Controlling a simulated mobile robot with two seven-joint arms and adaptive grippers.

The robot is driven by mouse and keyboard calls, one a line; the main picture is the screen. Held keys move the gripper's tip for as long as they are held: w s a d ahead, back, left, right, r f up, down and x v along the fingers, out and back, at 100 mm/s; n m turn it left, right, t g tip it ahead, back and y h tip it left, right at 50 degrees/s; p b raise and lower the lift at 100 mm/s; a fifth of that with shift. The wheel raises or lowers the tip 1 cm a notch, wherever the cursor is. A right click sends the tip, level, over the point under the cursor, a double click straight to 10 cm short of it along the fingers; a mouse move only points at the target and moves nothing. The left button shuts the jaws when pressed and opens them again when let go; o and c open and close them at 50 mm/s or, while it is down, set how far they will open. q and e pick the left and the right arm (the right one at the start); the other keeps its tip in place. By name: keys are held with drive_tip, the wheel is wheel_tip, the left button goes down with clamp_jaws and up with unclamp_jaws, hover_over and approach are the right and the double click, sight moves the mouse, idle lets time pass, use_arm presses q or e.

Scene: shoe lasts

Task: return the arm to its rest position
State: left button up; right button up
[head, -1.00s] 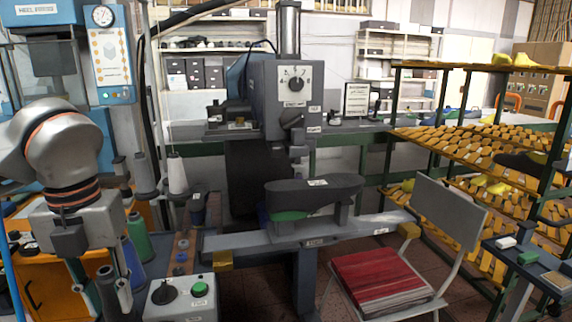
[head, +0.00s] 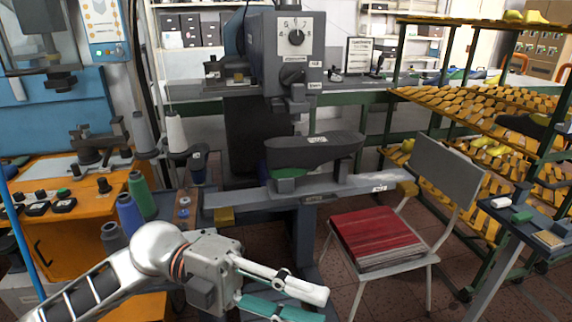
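My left arm (head: 95,293) comes in from the lower left corner, in front of the workbench. Its gripper (head: 318,306) points right at the bottom middle of the head view. The two fingers, pale grey and teal, are spread with a gap between them, and I see nothing held. The gripper appears in front of the press stand and left of the chair, apart from both as far as I can see. My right gripper is not in view.
A grey press (head: 296,60) stands in the middle above a dark last-shaped form (head: 315,150). A chair (head: 447,170) carries a red stack (head: 378,238). Thread spools (head: 142,196) stand at left on and near an orange bench (head: 70,245).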

use_arm(q)
drive_tip(key=w+a+n+t+h, duration=0.2)
drive_tip(key=w+n+t+h, duration=0.4)
drive_tip(key=w+n+t, duration=0.5)
drive_tip(key=w+a+f+n+t+y, duration=0.2)
drive_tip(key=a+f+n+t+y, duration=0.35)
drive_tip(key=f+n+t, duration=0.2)
drive_tip(key=w+a+f+n+t+y, duration=0.35)
drive_tip(key=f+n+t+y, duration=0.25)
drive_tip(key=f+n, duration=0.3)
drive_tip(key=s+a+f+n+g+y, duration=0.3)
drive_tip(key=s+f, duration=0.5)
drive_tip(key=f, duration=0.6)
drive_tip(key=s+a+f+n+g+y, duration=0.3)
drive_tip(key=s+a+f, duration=0.5)
drive_tip(key=f, duration=0.6)
drive_tip(key=s+g+y, duration=0.1)
drive_tip(key=y, duration=0.1)
drive_tip(key=shift+a+y, duration=0.2)
drive_tip(key=shift+y, duration=0.15)
drive_tip(key=shift+o, duration=0.2)
drive_tip(key=shift+n, duration=0.25)
